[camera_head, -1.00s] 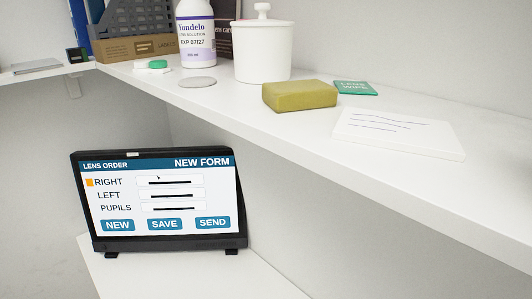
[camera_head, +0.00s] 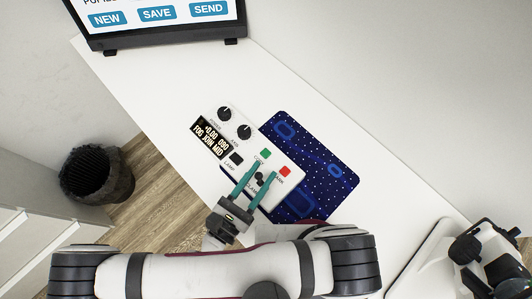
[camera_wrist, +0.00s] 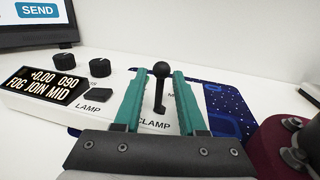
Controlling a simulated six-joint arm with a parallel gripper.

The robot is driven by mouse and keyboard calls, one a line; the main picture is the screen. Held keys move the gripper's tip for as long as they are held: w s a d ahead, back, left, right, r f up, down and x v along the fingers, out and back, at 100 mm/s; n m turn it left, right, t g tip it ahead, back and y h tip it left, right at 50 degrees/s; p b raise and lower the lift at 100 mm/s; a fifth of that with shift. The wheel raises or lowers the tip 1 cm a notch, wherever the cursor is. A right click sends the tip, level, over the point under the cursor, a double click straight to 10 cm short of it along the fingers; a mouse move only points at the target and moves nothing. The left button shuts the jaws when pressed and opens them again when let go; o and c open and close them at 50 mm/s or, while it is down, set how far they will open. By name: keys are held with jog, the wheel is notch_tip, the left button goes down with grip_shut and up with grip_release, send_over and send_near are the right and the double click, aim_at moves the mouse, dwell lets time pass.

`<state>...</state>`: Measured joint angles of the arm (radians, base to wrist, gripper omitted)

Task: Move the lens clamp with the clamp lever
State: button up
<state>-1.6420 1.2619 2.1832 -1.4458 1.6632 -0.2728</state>
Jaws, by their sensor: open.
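The clamp lever (camera_head: 260,178) is a black stick with a ball knob on a white control box (camera_head: 209,114), by the label CLAMP. In the wrist view the lever (camera_wrist: 160,90) stands roughly upright in its slot. My gripper (camera_head: 265,167) is open, its teal fingers either side of the lever. In the wrist view my gripper (camera_wrist: 160,73) has visible gaps on both sides of the lever. I cannot make out the lens clamp itself. The display (camera_wrist: 45,86) reads +0.00 090 FOG JOIN MID.
The box also has two black knobs, a LAMP switch (camera_head: 236,158), a green button (camera_head: 265,154) and a red button (camera_head: 285,171). A blue patterned mat (camera_head: 334,165) lies beside it. The screen (camera_head: 160,15) stands behind, a bin (camera_head: 97,175) left on the floor, a white-black device (camera_head: 490,262) right.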

jog(key=shift+x, duration=1.4)
grip_shut()
